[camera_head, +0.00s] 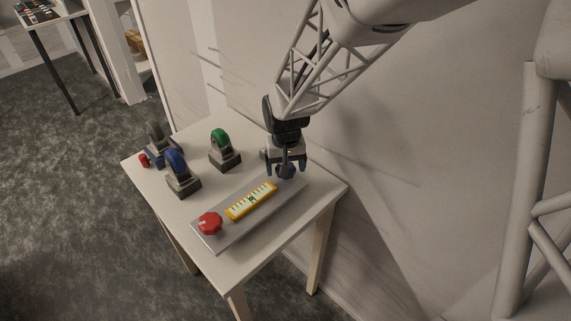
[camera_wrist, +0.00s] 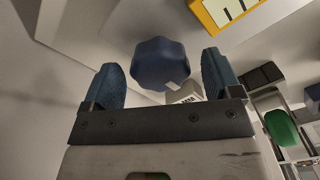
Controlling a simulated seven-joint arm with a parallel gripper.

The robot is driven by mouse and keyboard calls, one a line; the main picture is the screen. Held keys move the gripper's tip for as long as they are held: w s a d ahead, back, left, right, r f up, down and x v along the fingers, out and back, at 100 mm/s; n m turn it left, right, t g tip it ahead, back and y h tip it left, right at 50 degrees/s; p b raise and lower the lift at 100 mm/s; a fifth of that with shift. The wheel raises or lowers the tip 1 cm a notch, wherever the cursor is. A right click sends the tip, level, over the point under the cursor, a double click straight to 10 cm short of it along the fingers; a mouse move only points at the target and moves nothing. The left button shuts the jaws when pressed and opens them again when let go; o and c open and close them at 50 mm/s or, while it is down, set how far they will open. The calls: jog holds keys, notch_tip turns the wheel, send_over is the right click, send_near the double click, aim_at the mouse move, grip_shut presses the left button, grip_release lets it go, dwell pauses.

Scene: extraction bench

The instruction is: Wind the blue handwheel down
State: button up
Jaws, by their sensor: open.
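The blue handwheel (camera_head: 287,173) sits at the far right end of a grey metal plate on the small table, partly hidden by my gripper in the head view. In the wrist view the handwheel (camera_wrist: 160,60) is a dark blue lobed knob. My gripper (camera_head: 286,166) is open above the handwheel, one finger on each side. In the wrist view the two blue fingers (camera_wrist: 162,78) show gaps to the handwheel on both sides, and neither seems to touch it. A pointer or mark on the wheel is not clear.
A yellow scale or level (camera_head: 251,201) lies mid-plate (camera_head: 228,234), and a red knob (camera_head: 210,222) is at the near end. A wall rises close behind.

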jog(key=shift+r, duration=3.95)
jog(key=shift+s+d+r, duration=0.25)
jog(key=shift+d+r, duration=0.1)
jog(key=shift+d, duration=0.05)
jog(key=s+d+r+m+t, duration=0.1)
jog(key=s+d+r, duration=0.4)
jog(key=s+d, duration=0.4)
jog(key=s+d+r+m+t, duration=0.1)
jog(key=s+d+r, duration=0.5)
jog(key=s, duration=0.9)
jog(key=d, duration=0.3)
jog(key=shift+s+t, duration=0.2)
jog(key=shift+t, duration=0.1)
